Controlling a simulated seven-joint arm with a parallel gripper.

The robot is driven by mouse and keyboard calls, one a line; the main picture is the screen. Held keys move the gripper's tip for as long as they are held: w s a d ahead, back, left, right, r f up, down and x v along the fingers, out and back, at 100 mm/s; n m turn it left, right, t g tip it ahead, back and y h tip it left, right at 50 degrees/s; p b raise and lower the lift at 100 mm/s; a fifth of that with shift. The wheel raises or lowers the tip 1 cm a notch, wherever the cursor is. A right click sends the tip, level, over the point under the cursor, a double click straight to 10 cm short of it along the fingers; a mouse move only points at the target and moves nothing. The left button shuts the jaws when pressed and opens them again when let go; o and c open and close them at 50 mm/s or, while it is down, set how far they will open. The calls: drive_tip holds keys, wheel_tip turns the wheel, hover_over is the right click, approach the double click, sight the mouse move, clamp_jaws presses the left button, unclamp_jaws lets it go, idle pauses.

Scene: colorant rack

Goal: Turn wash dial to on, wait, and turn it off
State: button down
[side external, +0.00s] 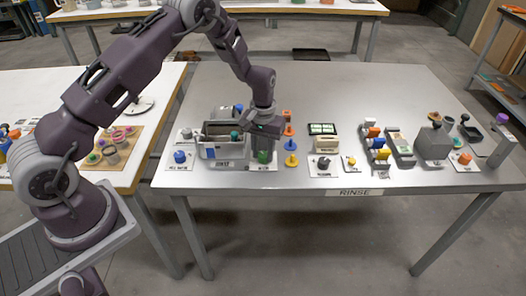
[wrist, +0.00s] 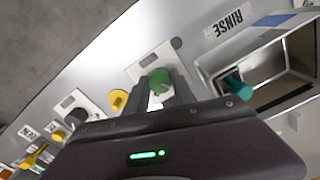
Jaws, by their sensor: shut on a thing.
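A green dial (side external: 264,157) sits on a small white labelled plate at the front edge of the steel table; the label is too small to read surely. It also shows in the wrist view (wrist: 160,80). My gripper (side external: 264,144) points down at it from above, with its two fingers (wrist: 162,88) on either side of the green knob, shut on it. The dial's pointer and its on or off marks are partly hidden by the fingers, so I cannot tell its setting.
The rinse basin (side external: 222,152) stands just left of the dial in the side view, with a teal knob (wrist: 238,88) beside it in the wrist view. A blue dial (side external: 180,156), a black dial (side external: 323,162) and yellow pieces (side external: 291,161) stand close by. The table's right rear is clear.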

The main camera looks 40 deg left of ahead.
sight(263, 155)
drive_tip(key=shift+r+n, duration=0.1)
drive_tip(key=shift+n, duration=0.8)
drive_tip(key=c, duration=1.1)
unclamp_jaws()
drive_tip(key=shift+o, duration=0.2)
wheel_tip(263, 155, up, 7)
